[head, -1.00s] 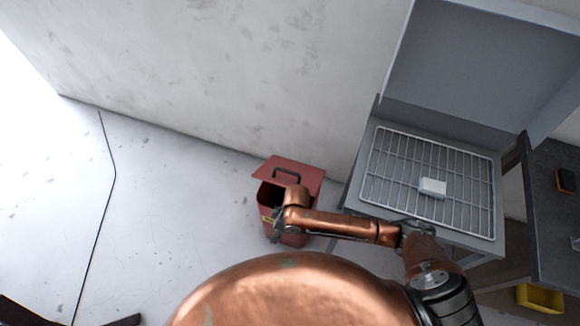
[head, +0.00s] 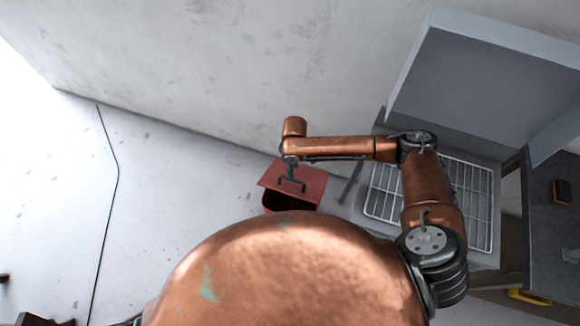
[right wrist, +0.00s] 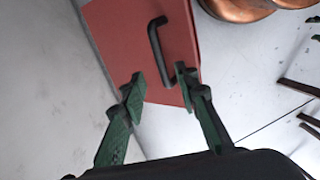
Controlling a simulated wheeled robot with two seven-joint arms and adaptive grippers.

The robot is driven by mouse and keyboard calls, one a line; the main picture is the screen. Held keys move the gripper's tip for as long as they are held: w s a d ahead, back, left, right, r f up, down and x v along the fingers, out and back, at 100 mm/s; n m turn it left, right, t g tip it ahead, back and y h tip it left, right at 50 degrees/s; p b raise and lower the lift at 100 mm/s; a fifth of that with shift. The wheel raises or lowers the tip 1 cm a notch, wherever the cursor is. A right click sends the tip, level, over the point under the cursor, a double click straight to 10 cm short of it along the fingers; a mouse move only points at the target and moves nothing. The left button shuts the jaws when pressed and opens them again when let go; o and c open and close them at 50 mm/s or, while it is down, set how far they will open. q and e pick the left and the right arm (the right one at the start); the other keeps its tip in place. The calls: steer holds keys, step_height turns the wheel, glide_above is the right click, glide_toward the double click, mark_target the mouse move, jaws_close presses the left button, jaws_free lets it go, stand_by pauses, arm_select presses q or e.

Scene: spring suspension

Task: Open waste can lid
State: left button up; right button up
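The red waste can (head: 268,206) stands on the floor by the wall, partly hidden behind my copper body. Its flat red lid (head: 309,184) covers the back part, and a dark opening shows at the front. The lid has a black bar handle (head: 291,185). My right gripper (right wrist: 160,88) is above the lid, its green-padded fingers apart with nothing between them. In the right wrist view the handle (right wrist: 158,50) lies just beyond the fingertips, over the red lid (right wrist: 120,30); contact cannot be made out. My left gripper is not in view.
A grey grill-like box with a wire rack (head: 470,190) and a raised cover (head: 475,85) stands right of the can, beneath my right arm. A dark table (head: 555,215) is at far right.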

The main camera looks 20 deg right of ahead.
step_height(320, 180, down, 8)
steer(key=shift+s+a+r+b, duration=0.1)
steer(key=shift+r+b, duration=0.15)
steer(key=shift+b, duration=0.2)
steer(key=shift+c, duration=0.3)
jaws_close()
stand_by(0.3)
